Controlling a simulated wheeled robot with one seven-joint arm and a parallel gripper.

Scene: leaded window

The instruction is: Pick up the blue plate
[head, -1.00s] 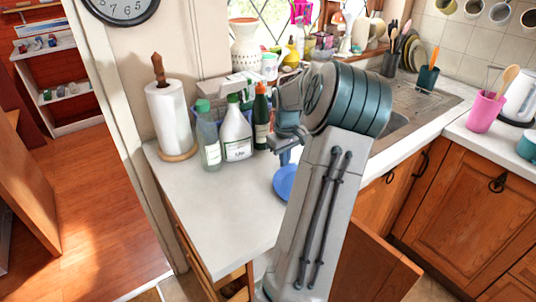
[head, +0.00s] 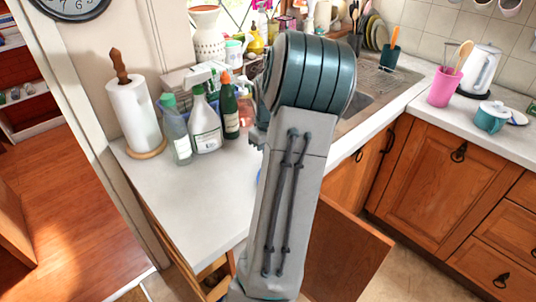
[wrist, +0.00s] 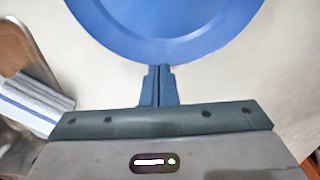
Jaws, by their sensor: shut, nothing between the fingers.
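The blue plate (wrist: 165,38) fills the top of the wrist view, lying on the pale worktop, its near rim just beyond my fingertips. In the head view my arm hides nearly all of it. My gripper (wrist: 159,70) is shut and empty, its two fingers pressed together at the plate's near rim. I cannot tell whether the tips touch the plate or are above it. My gripper's fingers are hidden behind my arm in the head view.
A paper towel roll (head: 133,115), a white spray bottle (head: 205,125) and a green bottle (head: 229,110) stand at the worktop's back left. The sink (head: 352,104) is to the right. The worktop's front left (head: 195,205) is clear.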

